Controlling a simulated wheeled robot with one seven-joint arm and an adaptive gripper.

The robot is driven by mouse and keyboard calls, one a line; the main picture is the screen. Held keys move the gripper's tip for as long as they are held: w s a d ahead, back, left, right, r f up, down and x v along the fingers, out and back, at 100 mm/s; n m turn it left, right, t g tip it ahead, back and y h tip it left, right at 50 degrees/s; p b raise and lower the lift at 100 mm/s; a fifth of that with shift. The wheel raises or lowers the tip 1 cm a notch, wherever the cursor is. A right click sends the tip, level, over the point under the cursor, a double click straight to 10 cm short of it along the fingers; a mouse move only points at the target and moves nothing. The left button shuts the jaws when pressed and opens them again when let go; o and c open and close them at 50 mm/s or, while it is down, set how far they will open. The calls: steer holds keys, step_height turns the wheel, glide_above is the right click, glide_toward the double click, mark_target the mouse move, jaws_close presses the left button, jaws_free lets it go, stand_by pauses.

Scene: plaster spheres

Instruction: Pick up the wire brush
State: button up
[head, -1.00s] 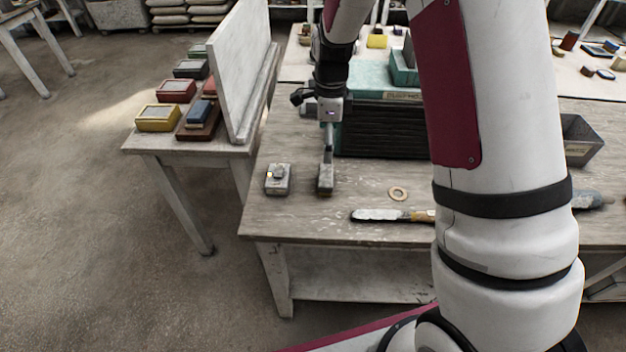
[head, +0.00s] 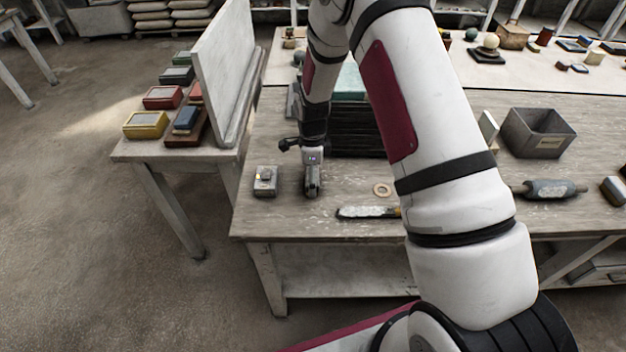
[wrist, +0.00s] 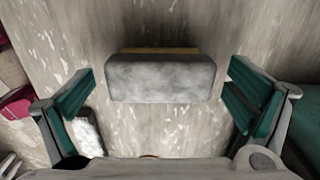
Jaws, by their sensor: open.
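A grey, mottled block with a tan strip along its far edge, which I take for the wire brush (wrist: 160,82), lies on the table between my fingers in the wrist view. Bristles cannot be made out. My gripper (wrist: 160,100) is open, with one green-padded finger on each side of the block and a visible gap to both.
A small grey box (head: 265,182) stands just left of my gripper. A ring (head: 382,190) and a pale-bladed tool (head: 365,212) lie to the right. A dark stack (head: 360,130) stands behind. A grey bin (head: 538,132) and a roller (head: 550,189) are farther right.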

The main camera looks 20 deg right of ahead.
steer(key=shift+f, duration=0.4)
steer(key=c, duration=1.3)
steer(key=shift+w+r, duration=0.1)
steer(key=shift+r, duration=0.65)
step_height(320, 180, up, 2)
steer(key=shift+r+b, duration=0.15)
steer(key=shift+b, duration=0.3)
steer(key=s, duration=1)
steer(key=s+a+r, duration=0.1)
steer(key=s, duration=0.5)
steer(key=shift+s+r, duration=0.1)
